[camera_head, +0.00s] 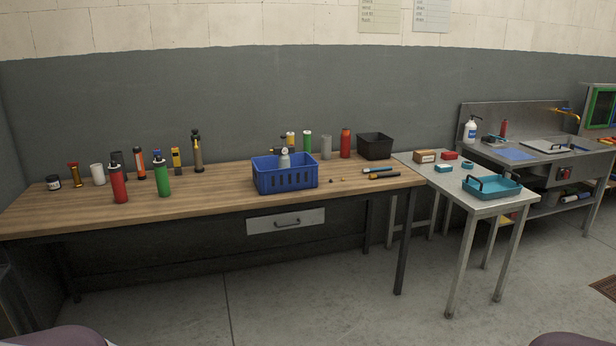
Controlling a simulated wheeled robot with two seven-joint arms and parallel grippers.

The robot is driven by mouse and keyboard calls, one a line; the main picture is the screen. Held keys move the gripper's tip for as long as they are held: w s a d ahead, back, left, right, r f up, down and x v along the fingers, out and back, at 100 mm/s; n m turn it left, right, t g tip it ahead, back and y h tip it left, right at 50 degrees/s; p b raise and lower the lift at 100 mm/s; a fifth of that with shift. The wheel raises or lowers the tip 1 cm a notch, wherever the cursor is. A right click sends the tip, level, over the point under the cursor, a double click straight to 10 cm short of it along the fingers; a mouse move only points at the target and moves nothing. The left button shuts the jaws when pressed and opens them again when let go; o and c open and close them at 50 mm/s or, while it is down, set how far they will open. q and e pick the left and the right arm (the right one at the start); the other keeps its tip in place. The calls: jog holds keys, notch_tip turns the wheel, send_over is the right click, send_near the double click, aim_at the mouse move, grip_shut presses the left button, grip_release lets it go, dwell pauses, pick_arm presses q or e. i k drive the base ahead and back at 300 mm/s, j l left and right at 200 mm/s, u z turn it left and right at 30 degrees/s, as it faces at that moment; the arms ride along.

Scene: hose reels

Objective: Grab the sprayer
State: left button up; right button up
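A grey bottle with a dark and yellow top, which looks like the sprayer (284,161), stands in the blue slotted basket (286,182) on the wooden workbench. The basket hides its lower part. A white pump bottle with a blue label (471,132) stands by the sink at the right. Neither of my grippers is in view.
The workbench (218,190) holds red (118,183) and green (162,178) bottles at left, several tools behind, and a black bin (375,146) at right. A lower metal table (463,178) bears a teal tray (491,187). The floor in front is clear.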

aim_at(284, 163)
jog(key=i, duration=0.6)
jog(key=i+z, duration=0.1)
jog(key=i, duration=0.5)
jog(key=i+j+z, duration=0.1)
jog(key=i, duration=0.45)
jog(key=i+j, duration=0.15)
jog(key=i, duration=0.45)
jog(key=i+j+z, duration=0.1)
jog(key=i, duration=0.5)
jog(key=i+j, duration=0.2)
jog(key=i, duration=0.4)
jog(key=l+z, duration=0.05)
